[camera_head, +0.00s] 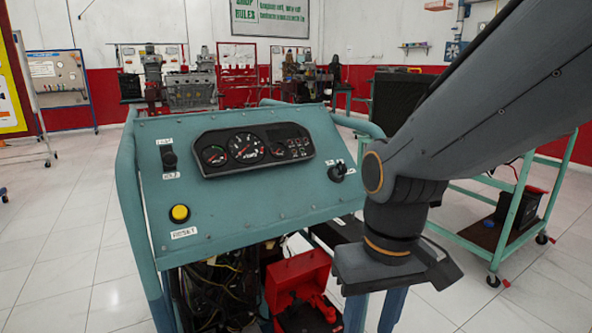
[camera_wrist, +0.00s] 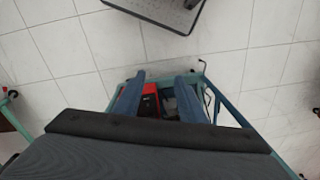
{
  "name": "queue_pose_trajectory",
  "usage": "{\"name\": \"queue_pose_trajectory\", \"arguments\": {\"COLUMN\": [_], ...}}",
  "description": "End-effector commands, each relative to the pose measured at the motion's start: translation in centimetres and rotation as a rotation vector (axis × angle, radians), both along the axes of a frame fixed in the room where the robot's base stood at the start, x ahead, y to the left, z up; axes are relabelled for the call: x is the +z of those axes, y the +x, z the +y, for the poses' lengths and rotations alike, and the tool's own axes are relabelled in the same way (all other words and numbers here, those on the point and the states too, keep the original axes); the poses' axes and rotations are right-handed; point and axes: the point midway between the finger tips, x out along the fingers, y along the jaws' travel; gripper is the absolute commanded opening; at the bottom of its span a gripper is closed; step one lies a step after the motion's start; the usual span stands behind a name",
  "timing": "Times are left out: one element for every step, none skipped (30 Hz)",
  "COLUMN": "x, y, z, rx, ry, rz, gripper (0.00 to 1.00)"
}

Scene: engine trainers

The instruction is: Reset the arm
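My arm (camera_head: 480,95) reaches in from the upper right of the head view, with its wrist bent down. My gripper (camera_head: 374,312) points down in front of the right side of the teal engine trainer panel (camera_head: 260,195). Its two blue fingers stand apart in the wrist view (camera_wrist: 158,88), with nothing held between them. Through the gap I see the red box (camera_wrist: 149,103) lower down. The lower fingertips are cut off by the frame edge in the head view.
The panel carries a gauge cluster (camera_head: 255,148), a yellow button (camera_head: 180,213) and a key switch (camera_head: 339,170). An open red box (camera_head: 298,275) and wiring (camera_head: 215,290) sit below it. A teal cart (camera_head: 510,225) stands at right.

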Motion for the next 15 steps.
{"name": "queue_pose_trajectory", "arguments": {"x": [0.6, 0.8, 1.1, 1.3, 1.5, 1.8, 2.1, 2.4, 2.8, 3.2, 3.5, 4.1, 4.6, 5.0, 5.5], "y": [-0.1, 0.0, 0.0, 0.0, 0.0, 0.1, 0.1, 0.1, 0.1, 0.1, 0.2, 0.1, 0.1, 0.1, 0.1], "z": [-0.2, -0.4, -0.6, -0.8, -1.0, -1.2, -1.4, -1.7, -2.1, -2.4, -2.7, -3.1, -3.5, -3.9, -4.4], "rx": [-0.008, -0.013, -0.021, -0.026, -0.031, -0.039, -0.046, -0.053, -0.063, -0.071, -0.080, -0.094, -0.104, -0.115, -0.128], "ry": [-0.002, -0.003, -0.004, -0.006, -0.007, -0.008, -0.010, -0.011, -0.013, -0.015, -0.016, -0.020, -0.021, -0.023, -0.027], "rz": [0.001, 0.001, 0.001, 0.002, 0.002, 0.001, 0.001, 0.002, 0.003, 0.003, 0.002, 0.005, 0.004, 0.004, 0.006], "gripper": [0.37, 0.37, 0.37, 0.37, 0.37, 0.37, 0.37, 0.37, 0.37, 0.37, 0.37, 0.37, 0.37, 0.37, 0.37]}}
